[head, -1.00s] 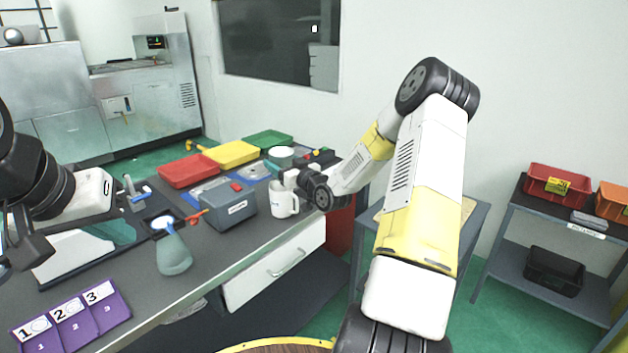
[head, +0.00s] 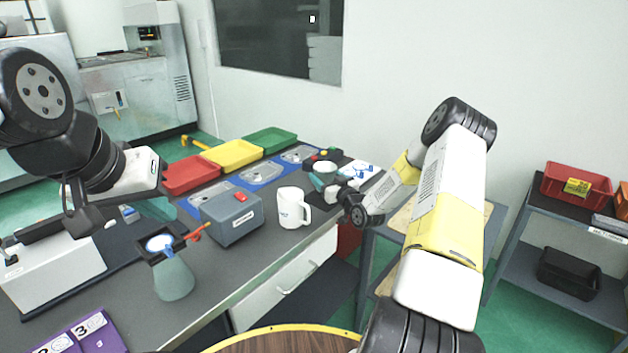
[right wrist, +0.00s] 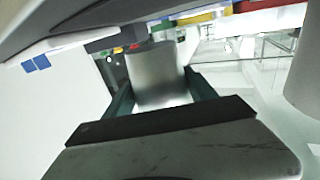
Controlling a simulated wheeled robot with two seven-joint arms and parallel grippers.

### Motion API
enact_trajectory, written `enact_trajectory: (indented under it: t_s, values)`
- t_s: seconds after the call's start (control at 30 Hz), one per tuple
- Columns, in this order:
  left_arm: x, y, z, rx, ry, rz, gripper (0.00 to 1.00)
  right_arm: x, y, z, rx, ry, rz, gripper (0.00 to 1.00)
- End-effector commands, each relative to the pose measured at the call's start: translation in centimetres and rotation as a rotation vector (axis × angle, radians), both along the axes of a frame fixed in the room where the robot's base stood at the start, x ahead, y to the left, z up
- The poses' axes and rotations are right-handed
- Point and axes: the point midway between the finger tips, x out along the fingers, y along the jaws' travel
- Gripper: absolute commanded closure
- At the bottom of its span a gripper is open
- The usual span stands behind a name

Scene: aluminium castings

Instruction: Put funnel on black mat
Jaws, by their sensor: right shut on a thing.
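My right gripper (head: 325,182) is shut on a pale, round-topped piece, which I take to be the funnel (head: 325,167). In the right wrist view the funnel (right wrist: 160,78) is a smooth grey, cylinder-like body between the two fingers.
A button box (head: 322,157) is behind the funnel. A flask (head: 174,278) stands near the front edge. Red, yellow and green trays (head: 235,154) line the back.

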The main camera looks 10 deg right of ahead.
Motion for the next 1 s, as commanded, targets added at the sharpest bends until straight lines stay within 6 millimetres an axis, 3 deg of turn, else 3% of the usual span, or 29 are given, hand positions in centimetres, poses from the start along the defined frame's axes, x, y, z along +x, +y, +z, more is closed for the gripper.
enact_trajectory:
  t_s: [0.23, 0.6, 0.63, 0.7, 1.0]
  values:
    - [0.0, 0.0, 0.0, 0.000, 0.000, 0.000, 1.00, 0.0, 0.0, -3.2, 0.001, 0.000, -0.001, 0.80]
    - [0.0, 0.0, 0.0, 0.000, 0.000, 0.000, 1.00, 0.0, 0.0, -3.7, 0.000, 0.000, 0.000, 0.80]
    - [0.0, 0.0, 0.0, 0.000, 0.000, 0.000, 1.00, 0.0, 0.0, -3.7, 0.000, 0.001, 0.000, 0.29]
    - [0.0, 0.0, 0.0, 0.000, 0.000, 0.000, 1.00, 0.0, 0.0, -3.7, 0.000, 0.001, 0.000, 0.15]
    - [0.0, 0.0, 0.0, 0.000, 0.000, 0.000, 1.00, 0.0, 0.0, -3.6, 0.000, 0.000, 0.000, 0.13]
